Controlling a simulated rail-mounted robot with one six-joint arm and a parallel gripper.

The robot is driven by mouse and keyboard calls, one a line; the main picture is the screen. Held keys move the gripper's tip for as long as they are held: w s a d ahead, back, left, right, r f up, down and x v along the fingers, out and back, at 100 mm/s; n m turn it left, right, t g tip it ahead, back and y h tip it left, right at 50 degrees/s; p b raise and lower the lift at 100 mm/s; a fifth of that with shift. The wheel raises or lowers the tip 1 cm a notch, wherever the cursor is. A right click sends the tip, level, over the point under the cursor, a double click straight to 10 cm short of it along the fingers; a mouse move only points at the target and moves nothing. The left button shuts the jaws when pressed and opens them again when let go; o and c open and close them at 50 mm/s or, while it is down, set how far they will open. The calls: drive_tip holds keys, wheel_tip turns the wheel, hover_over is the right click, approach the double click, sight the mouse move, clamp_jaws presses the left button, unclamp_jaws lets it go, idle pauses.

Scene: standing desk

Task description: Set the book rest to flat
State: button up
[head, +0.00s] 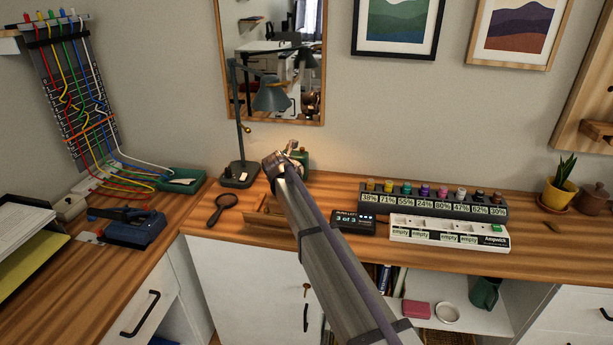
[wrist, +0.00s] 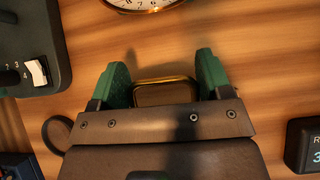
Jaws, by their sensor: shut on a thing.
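The book rest (head: 270,224) is a brown wooden piece on the desk, left of the small display; my arm covers much of it in the head view, so its tilt is hard to tell. My gripper (head: 298,157) is above and behind it, with its green fingers partly hidden by the wrist. In the wrist view the two green fingers of my gripper (wrist: 164,72) stand on either side of a brown, brass-edged part of the book rest (wrist: 165,93) and are shut on it.
A clock (wrist: 145,4) lies beyond the fingertips. A small display (head: 353,222) and a rack of jars (head: 432,199) are to the right.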

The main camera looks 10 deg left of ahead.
drive_tip(key=shift+w+f+b, duration=0.1)
drive_tip(key=shift+f+b, duration=0.25)
drive_tip(key=shift+f, duration=0.25)
drive_tip(key=o, duration=1.2)
drive_tip(key=p+v, duration=0.8)
drive_tip(key=v, duration=0.2)
drive_tip(key=shift+r, duration=0.4)
drive_tip(key=shift+s+r, duration=0.1)
drive_tip(key=shift+s, duration=0.2)
drive_tip(key=shift+f, duration=0.2)
